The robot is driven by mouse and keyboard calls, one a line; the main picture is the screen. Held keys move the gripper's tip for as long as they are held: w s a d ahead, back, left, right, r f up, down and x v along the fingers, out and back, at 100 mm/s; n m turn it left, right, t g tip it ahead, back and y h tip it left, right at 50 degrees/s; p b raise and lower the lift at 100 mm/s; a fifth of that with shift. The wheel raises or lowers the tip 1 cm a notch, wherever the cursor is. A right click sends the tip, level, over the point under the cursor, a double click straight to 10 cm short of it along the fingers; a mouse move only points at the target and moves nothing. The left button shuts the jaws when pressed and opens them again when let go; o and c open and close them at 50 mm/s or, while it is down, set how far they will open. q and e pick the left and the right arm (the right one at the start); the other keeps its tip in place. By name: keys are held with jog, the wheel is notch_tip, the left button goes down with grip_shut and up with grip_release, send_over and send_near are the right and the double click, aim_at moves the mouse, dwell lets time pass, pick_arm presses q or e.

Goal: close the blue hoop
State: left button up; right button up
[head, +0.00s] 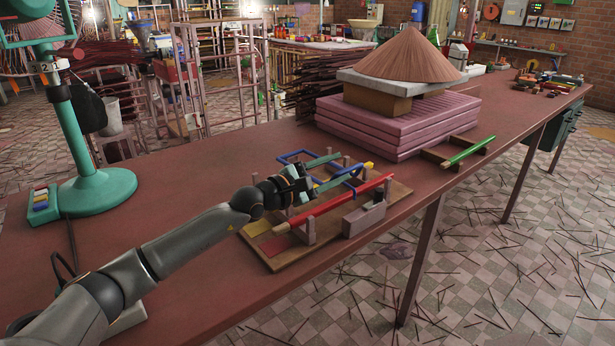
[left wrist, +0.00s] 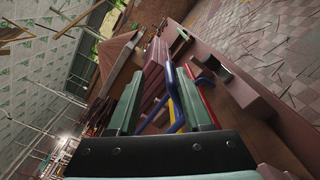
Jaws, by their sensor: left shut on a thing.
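The blue hoop (head: 292,154) shows as thin blue bars around my left gripper, above a wooden fixture board (head: 393,196). My left gripper (head: 342,167) has two green fingers and reaches over the board from the left. It is shut on the blue hoop, with a visible gap between the fingers. In the left wrist view, blue bars of the hoop (left wrist: 172,90) pass between and beside the fingers (left wrist: 161,75). The exact contact is partly hidden. My right gripper is not in view.
A red rod (head: 338,202) lies across posts on the board, close to my gripper. A grey block (head: 364,218) stands at its front. Behind are pink slabs (head: 400,125) with a brown cone (head: 407,58). A green stand (head: 95,190) is at left. The table between stand and board is clear.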

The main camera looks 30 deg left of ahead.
pick_arm(q)
jog(key=v, duration=0.9)
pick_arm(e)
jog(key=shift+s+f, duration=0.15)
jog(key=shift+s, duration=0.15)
pick_arm(q)
jog(key=shift+a, duration=0.1)
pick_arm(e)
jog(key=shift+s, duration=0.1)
